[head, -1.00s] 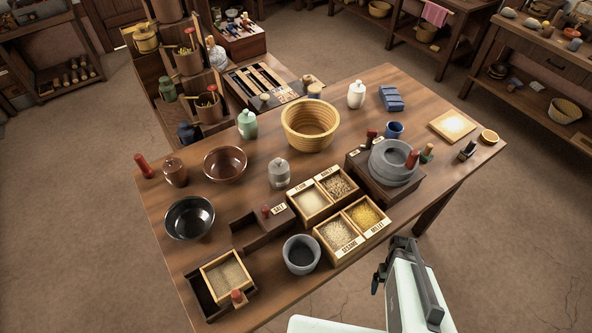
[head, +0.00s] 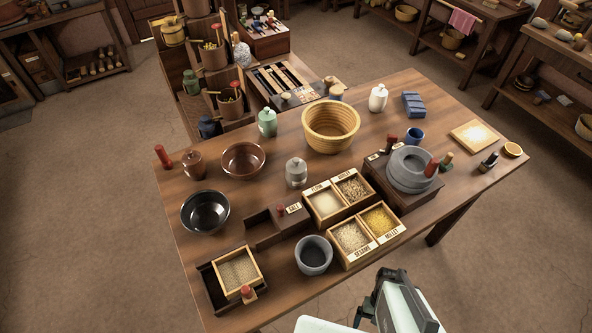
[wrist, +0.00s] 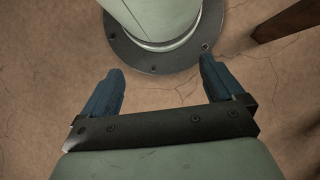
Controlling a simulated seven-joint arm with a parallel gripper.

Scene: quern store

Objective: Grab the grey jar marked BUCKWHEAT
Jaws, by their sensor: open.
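A small grey lidded jar (head: 296,173) stands upright near the middle of the table (head: 340,285), between the brown bowl and the grain boxes. No marking on it can be read at this size, so I cannot confirm BUCKWHEAT. My gripper (wrist: 160,78) is open and empty in the wrist view, its two blue fingers spread above the floor and my own round base. In the head view my arm's end is at the bottom, off the table's front edge and well apart from the jar.
Left of the jar are a brown bowl (head: 243,161) and a black bowl (head: 205,212). A woven basket (head: 331,127) stands behind it. Grain boxes (head: 374,237), a grey pot (head: 313,255) and a dark salt box (head: 262,232) stand in front. A stone quern (head: 411,169) is right.

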